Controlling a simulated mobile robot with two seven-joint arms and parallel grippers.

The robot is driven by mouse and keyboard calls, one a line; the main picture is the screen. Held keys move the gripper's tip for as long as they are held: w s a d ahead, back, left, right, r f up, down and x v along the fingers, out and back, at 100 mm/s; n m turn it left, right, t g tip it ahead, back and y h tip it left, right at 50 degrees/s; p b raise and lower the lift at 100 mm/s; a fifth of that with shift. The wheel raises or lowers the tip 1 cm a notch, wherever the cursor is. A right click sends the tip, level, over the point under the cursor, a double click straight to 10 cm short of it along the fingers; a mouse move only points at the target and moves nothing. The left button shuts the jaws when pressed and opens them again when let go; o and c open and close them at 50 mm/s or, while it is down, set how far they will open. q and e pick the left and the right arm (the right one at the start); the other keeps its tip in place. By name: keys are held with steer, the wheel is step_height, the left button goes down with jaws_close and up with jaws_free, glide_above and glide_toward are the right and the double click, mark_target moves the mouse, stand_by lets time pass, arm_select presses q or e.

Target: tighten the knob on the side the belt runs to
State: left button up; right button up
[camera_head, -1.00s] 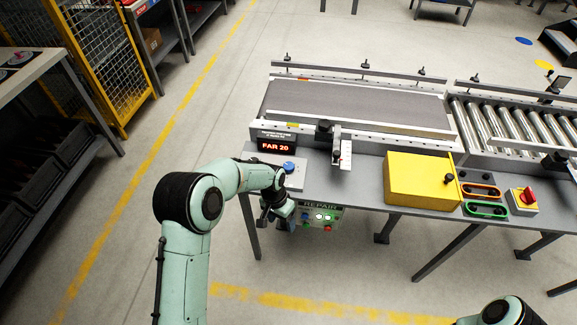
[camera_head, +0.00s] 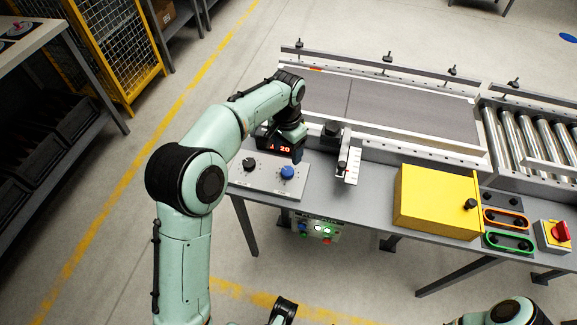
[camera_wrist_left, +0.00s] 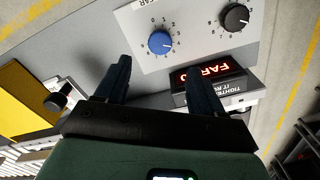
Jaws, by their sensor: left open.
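The blue knob (camera_head: 287,172) and the black knob (camera_head: 249,163) sit on a pale plate with printed number scales. The wrist view also shows the blue knob (camera_wrist_left: 160,43) and the black knob (camera_wrist_left: 235,17). The display (camera_wrist_left: 210,72) has red letters beginning FAR; the arm partly covers it in the head view (camera_head: 284,149). My left gripper (camera_head: 294,150) is open and empty above the display, behind the blue knob. In the wrist view its fingers (camera_wrist_left: 158,65) are spread, with the blue knob beyond their tips. The grey belt (camera_head: 390,105) lies behind, with a seam across it.
A small bracket with a white scale (camera_head: 347,165) stands right of the display. A yellow box (camera_head: 437,202), handles and a red switch (camera_head: 560,231) are farther right. A dark part of mine, perhaps my right gripper (camera_head: 283,308), shows at the bottom edge.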

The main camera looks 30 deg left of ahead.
mark_target(287, 170)
arm_select(q)
step_height(287, 170, down, 9)
steer(key=shift+w+f+b, duration=0.1)
steer(key=shift+f+b, duration=0.1)
steer(key=shift+b, duration=0.45)
steer(key=c, duration=1)
